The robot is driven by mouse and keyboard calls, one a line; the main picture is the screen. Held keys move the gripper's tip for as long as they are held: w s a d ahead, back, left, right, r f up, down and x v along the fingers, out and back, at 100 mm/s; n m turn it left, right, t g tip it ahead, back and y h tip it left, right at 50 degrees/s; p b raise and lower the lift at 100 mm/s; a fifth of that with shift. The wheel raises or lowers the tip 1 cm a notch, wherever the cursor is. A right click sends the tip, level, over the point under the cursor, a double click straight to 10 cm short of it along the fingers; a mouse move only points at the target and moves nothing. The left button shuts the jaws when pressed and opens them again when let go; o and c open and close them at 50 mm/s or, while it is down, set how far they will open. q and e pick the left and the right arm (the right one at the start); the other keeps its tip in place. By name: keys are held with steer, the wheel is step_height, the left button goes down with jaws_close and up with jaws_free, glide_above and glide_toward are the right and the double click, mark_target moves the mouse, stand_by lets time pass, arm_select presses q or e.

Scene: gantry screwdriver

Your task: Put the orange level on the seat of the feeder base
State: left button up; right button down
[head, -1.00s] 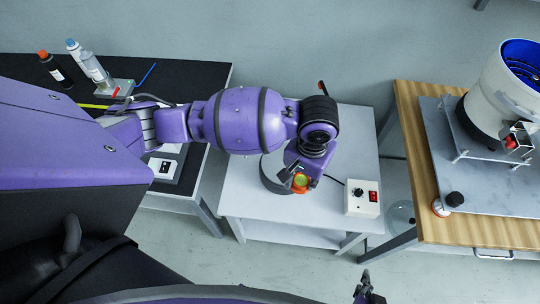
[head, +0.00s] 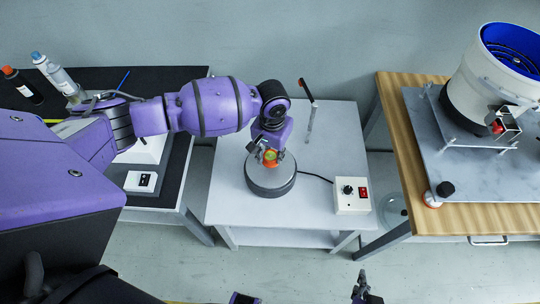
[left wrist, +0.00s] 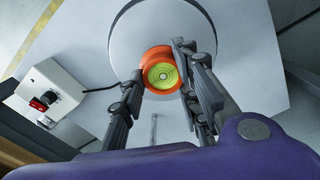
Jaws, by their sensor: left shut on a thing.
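The orange level (left wrist: 160,70) is a small round orange piece with a yellow-green bubble face. My left gripper (head: 270,155) is shut on it, with one finger on each side of it in the left wrist view (left wrist: 158,80). In the head view the level (head: 270,157) is over the round grey feeder base (head: 270,188) on the white table. In the left wrist view the base (left wrist: 135,35) lies behind the level. I cannot tell whether the level touches its top. Its seat is not clearly visible. My right gripper (head: 365,285) shows at the bottom edge, small, its jaw state unclear.
A white control box (head: 352,196) with a black knob and red switch stands right of the base, joined by a cable. A bowl feeder (head: 500,75) stands on the wooden table (head: 400,120) at right.

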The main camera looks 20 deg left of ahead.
mark_target(272, 155)
arm_select(q)
steer(key=shift+f, duration=1.6)
steer(key=shift+f, duration=0.2)
steer(key=o, duration=1.2)
